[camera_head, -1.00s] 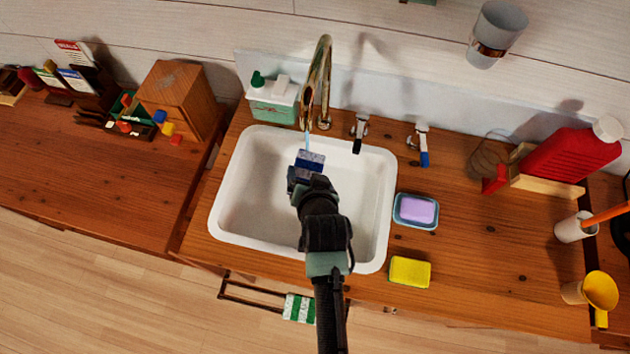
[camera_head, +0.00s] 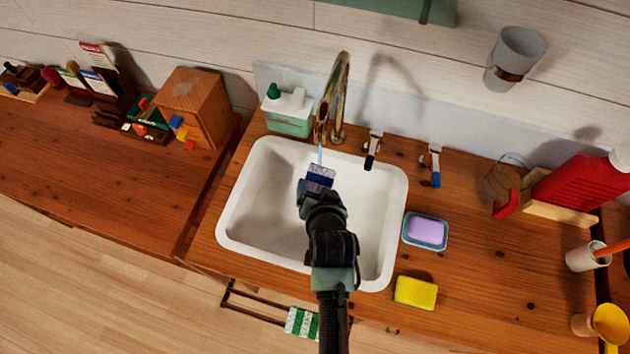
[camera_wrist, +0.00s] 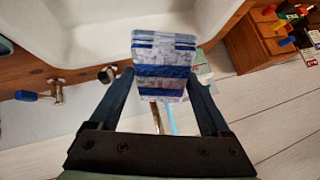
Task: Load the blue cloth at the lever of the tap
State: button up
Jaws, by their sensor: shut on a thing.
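My gripper (camera_head: 313,190) is shut on the blue cloth (camera_head: 320,175), a blue and whitish striped piece. In the wrist view the cloth (camera_wrist: 164,62) stands between the two fingers. In the head view it is over the white sink (camera_head: 262,235), below the spout of the brass tap (camera_head: 345,95). A thin light-blue stream of water (camera_head: 320,155) comes down from the spout to the cloth's upper edge; I cannot tell exactly where it meets the cloth. Two levers are right of the spout: a dark-tipped lever (camera_head: 371,155) and a blue-tipped lever (camera_head: 436,170).
A purple soap in a blue dish (camera_head: 407,235) and a yellow sponge (camera_head: 416,292) lie right of the sink. A green-and-white bottle box (camera_head: 288,122) stands behind it at the left. A red jug (camera_head: 580,183) is at the far right. A green striped towel (camera_head: 301,322) hangs in front.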

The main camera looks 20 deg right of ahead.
jog(key=s+d+p, duration=0.1)
jog(key=s+p, duration=0.1)
jog(key=s, duration=0.4)
jog(key=shift+s, duration=0.4)
jog(key=shift+d, duration=0.1)
dwell(1.0)
jog(key=d+p+v, duration=0.1)
jog(key=p+v, duration=0.3)
jog(key=v, duration=0.2)
jog(key=shift+s+d, duration=0.3)
dwell(0.8)
